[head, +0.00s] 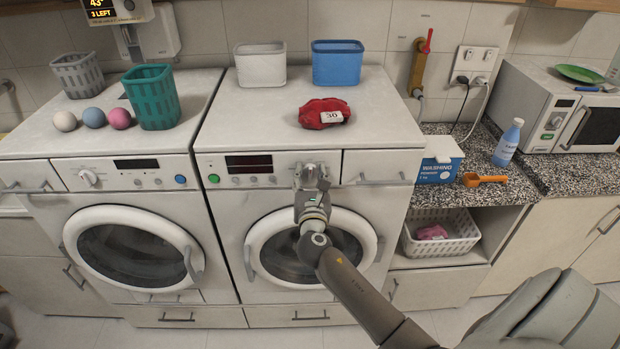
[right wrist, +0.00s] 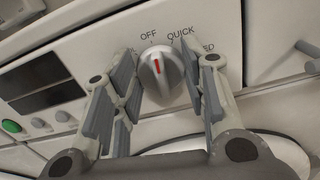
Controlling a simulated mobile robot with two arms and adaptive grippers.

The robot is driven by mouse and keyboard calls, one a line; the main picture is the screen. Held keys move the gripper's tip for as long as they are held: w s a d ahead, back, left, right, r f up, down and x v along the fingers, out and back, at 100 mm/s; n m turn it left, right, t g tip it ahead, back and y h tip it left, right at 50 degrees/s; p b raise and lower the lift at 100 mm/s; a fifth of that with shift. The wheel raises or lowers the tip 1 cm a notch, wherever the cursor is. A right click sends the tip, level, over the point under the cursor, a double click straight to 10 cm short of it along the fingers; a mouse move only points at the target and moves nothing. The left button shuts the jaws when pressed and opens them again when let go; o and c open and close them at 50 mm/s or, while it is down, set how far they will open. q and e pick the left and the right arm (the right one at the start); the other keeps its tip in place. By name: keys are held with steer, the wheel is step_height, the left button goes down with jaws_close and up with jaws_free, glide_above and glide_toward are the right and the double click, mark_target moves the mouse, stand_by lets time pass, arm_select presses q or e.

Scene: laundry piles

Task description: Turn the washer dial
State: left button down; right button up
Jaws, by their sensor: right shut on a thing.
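In the head view my right gripper (head: 312,175) is at the panel of the right-hand washer (head: 225,240) and mostly hides the dial. My left gripper is not in view.
A second washer (head: 28,145) with its own knob stands at the left. A drawer handle (head: 385,180) sticks out right of my gripper. A red cloth (head: 324,112), white bin (head: 260,65) and blue bin (head: 337,65) are on top. Washing powder (head: 440,160) stands at the right.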

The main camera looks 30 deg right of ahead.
steer(key=m+b, duration=0.2)
steer(key=m, duration=0.4)
steer(key=shift+s+d+f+b, duration=0.1)
steer(key=shift+f+b, duration=0.05)
steer(key=shift+b, duration=0.2)
steer(key=m+b, duration=0.2)
steer(key=m, duration=0.3)
steer(key=shift+m, duration=0.3)
steer(key=m+b, duration=0.4)
steer(key=m, duration=0.7)
steer(key=shift+f+b, duration=0.2)
steer(key=shift+b, duration=0.1)
steer(key=o, duration=1)
steer(key=shift+r, duration=0.1)
